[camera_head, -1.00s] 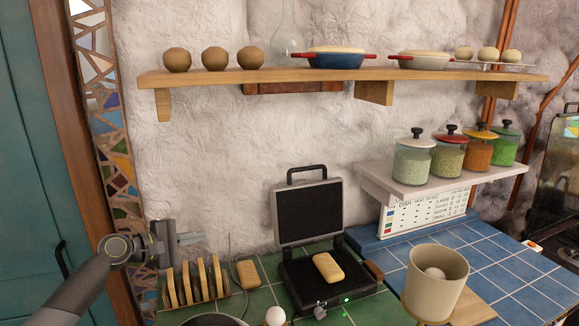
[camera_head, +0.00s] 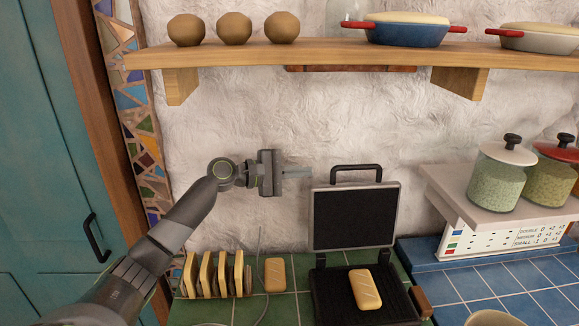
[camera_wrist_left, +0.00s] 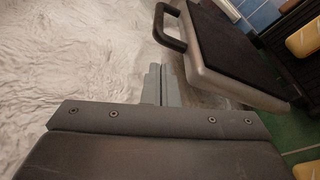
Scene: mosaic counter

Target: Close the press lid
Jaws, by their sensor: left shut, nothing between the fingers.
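The press lid (camera_head: 355,217) stands upright and open, a dark plate in a grey frame with a black handle (camera_head: 356,170) on its top edge. The press base (camera_head: 335,297) lies open below it with a piece of bread (camera_head: 364,289) on it. My left gripper (camera_head: 309,172) is shut and empty, left of the handle and apart from it, at about its height. In the left wrist view the fingers (camera_wrist_left: 162,84) point toward the wall, with the lid (camera_wrist_left: 228,55) and handle (camera_wrist_left: 163,28) close by on the right. My right gripper is not in view.
A rack of bread slices (camera_head: 214,275) and a loose bread piece (camera_head: 274,274) sit left of the press on green tiles. A wooden shelf (camera_head: 290,53) with pots runs above. Jars (camera_head: 501,177) stand on a lower shelf at right.

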